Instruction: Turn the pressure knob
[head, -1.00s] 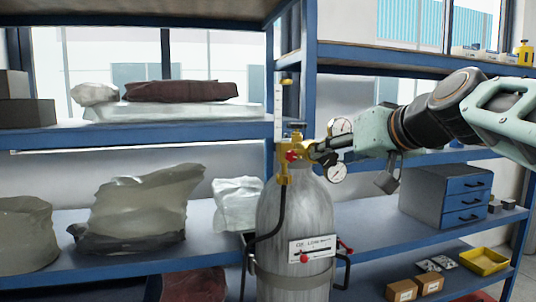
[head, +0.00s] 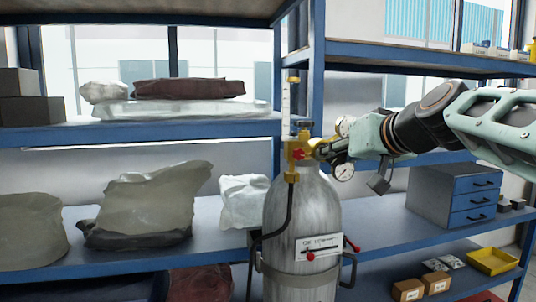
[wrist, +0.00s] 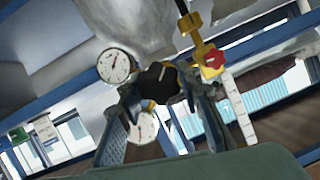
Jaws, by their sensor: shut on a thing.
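A grey gas cylinder (head: 300,215) stands upright with a brass valve and regulator (head: 297,150) on top. The upper gauge (wrist: 114,66) is clear in the wrist view; the lower gauge (head: 344,171) hangs below my gripper in the head view. A red knob (wrist: 213,60) is on the brass valve, apart from my fingers.
Blue shelving (head: 400,57) stands behind the cylinder, its upright close to the valve. A black hose (head: 285,215) runs down the cylinder's left side. Wrapped bags (head: 145,205) lie on the left shelf. A blue drawer cabinet (head: 472,200) and yellow tray (head: 492,262) are at right.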

